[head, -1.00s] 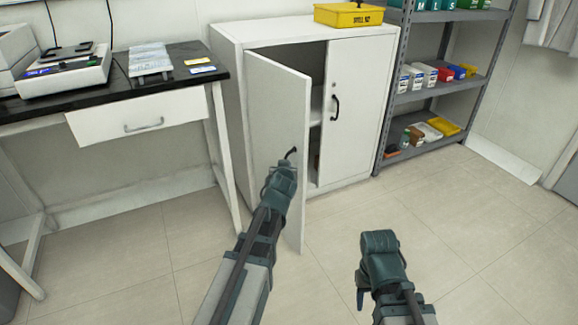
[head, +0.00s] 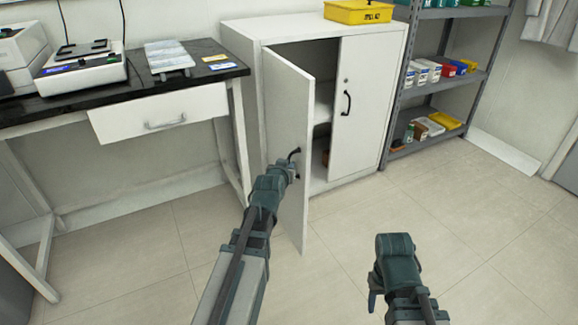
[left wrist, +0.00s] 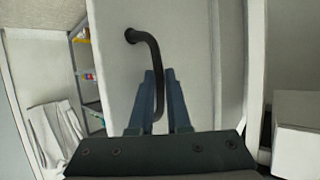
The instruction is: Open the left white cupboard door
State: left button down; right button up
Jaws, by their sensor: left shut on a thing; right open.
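The white cupboard (head: 255,32) stands against the wall, right of the bench. Its left door (head: 285,120) is swung partly open toward me, and part of the dark inside with shelves shows behind it. My left gripper (head: 292,168) is shut on the left door's black handle (head: 295,152). In the left wrist view the handle (left wrist: 150,50) runs down between the two fingers (left wrist: 160,98). The right door (head: 362,100) is closed. My right gripper (head: 378,290) is open and empty over the floor, apart from the cupboard; its fingertips are hard to make out.
A black-topped bench (head: 90,103) with a white drawer stands left of the cupboard, its leg close beside it. A yellow bin (head: 357,12) sits on the cupboard. A grey shelf rack (head: 445,92) with small goods stands to the right. The floor (head: 460,230) at right is clear.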

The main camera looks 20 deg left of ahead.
pick_arm(q)
jog(key=shift+w+a, duration=0.1)
jog(key=c, duration=0.9)
grip_release()
